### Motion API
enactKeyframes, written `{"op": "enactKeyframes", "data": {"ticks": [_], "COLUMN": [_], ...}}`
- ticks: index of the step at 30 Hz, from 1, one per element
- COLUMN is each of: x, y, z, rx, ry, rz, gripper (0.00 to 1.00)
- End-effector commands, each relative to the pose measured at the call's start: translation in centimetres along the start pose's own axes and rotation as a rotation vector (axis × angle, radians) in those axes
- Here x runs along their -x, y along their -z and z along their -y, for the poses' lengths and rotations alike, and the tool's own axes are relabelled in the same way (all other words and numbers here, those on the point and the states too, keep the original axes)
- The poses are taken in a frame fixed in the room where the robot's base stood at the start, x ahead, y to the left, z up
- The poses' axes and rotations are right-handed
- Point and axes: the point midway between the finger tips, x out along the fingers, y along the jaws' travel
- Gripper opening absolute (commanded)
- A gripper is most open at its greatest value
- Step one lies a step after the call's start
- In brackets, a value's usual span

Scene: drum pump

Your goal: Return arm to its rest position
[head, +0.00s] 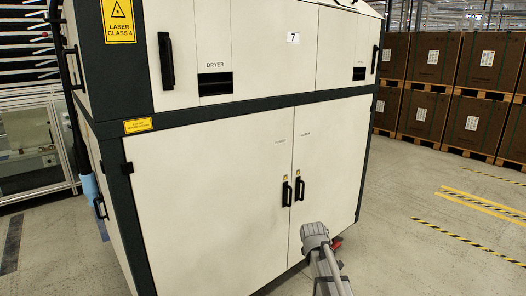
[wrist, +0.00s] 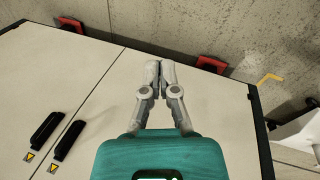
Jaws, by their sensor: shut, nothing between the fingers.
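My gripper (wrist: 152,72) is shut and empty in the wrist view, its two grey fingers together at the tips. Behind it in that view is the pale front of a large machine cabinet, seen at a tilt. In the head view my arm reaches up from the bottom edge, right of centre, in front of the cabinet (head: 215,190). The fingers cannot be made out in the head view.
Two black door handles (head: 286,194) (head: 299,189) sit side by side on the cabinet's lower doors. Red feet (wrist: 211,64) show at the cabinet's edge by the floor. Stacked brown crates (head: 432,58) stand at the back right. Grey floor (head: 400,250) is open at right.

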Motion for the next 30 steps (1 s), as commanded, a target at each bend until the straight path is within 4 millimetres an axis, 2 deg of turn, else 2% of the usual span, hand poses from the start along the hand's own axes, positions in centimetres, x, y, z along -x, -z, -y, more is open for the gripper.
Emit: {"op": "enactKeyframes", "data": {"ticks": [1,9,15,24,30], "x": [0.5,2.1,3.0,4.1,6.1], "y": [-1.5,-6.5,-9.0,-11.7,-11.5], "z": [1.9,8.9,12.5,16.5,15.7], "rx": [-0.068,-0.461,-0.671,-0.889,-0.897], "ry": [0.021,0.135,0.191,0.244,0.245], "rz": [0.004,0.045,0.086,0.141,0.144], "gripper": [0.00,0.00,0.00,0.00,0.00]}}
